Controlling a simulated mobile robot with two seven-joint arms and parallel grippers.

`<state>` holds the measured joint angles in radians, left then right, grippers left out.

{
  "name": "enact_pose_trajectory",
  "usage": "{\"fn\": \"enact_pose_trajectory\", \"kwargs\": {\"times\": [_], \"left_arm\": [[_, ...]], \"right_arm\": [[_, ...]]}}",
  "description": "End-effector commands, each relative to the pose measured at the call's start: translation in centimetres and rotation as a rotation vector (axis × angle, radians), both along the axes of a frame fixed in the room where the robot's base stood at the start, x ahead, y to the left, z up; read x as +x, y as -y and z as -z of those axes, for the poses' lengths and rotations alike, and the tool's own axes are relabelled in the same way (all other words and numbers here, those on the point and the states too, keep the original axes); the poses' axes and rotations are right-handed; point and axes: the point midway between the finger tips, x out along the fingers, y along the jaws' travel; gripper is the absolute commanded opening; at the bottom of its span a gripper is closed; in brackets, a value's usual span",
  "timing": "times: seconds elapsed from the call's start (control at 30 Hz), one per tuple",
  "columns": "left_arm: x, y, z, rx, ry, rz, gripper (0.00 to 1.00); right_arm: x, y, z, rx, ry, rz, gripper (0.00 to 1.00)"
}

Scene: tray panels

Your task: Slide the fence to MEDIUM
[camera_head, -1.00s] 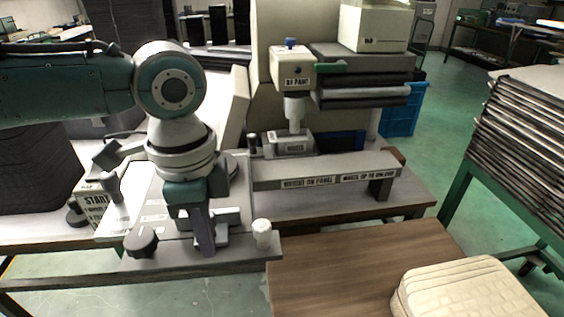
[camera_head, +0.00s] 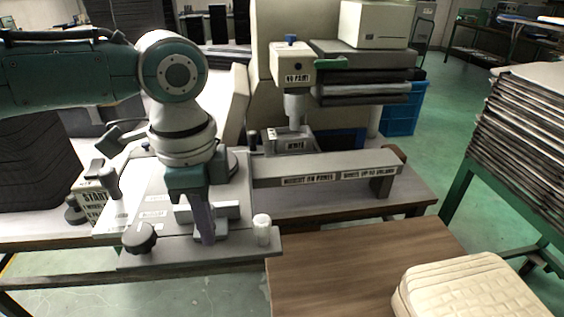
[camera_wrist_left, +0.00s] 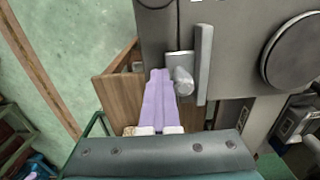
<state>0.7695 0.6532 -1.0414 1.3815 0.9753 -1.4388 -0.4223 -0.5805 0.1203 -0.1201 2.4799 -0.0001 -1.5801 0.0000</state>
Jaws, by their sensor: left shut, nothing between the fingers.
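The grey fence (camera_head: 228,210) appears as a low bar on the pale plate beside my left gripper, partly hidden behind it. My left gripper (camera_head: 205,240) points down over the front of the plate, its purple fingers shut and empty. In the left wrist view the closed fingers (camera_wrist_left: 158,80) are beside a grey rounded post (camera_wrist_left: 183,82) and a narrow upright grey bar (camera_wrist_left: 204,62); I cannot tell whether they touch. Small labels (camera_head: 155,213) on the plate are too small to read, so the fence's setting is unclear. My right gripper is not in view.
A black knob (camera_head: 140,237) and a white capped post (camera_head: 262,222) stand on the front ledge. A labelled grey rail (camera_head: 325,168) and a press head (camera_head: 293,70) are to the right. A wooden table (camera_head: 330,270) with a cream padded item (camera_head: 465,290) is in front.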

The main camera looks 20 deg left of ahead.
Motion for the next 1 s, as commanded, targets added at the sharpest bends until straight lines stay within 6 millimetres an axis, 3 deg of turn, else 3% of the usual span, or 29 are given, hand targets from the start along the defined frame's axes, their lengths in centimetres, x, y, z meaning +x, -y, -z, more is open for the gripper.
{"fn": "enact_pose_trajectory", "kwargs": {"times": [0.5,1.0], "left_arm": [[1.8,-1.1,0.0,0.001,0.003,-0.003,0.0],[0.7,-0.4,-0.2,0.0,0.0,0.001,0.0]], "right_arm": [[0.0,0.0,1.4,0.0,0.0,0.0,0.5],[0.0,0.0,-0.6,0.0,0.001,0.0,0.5]]}}
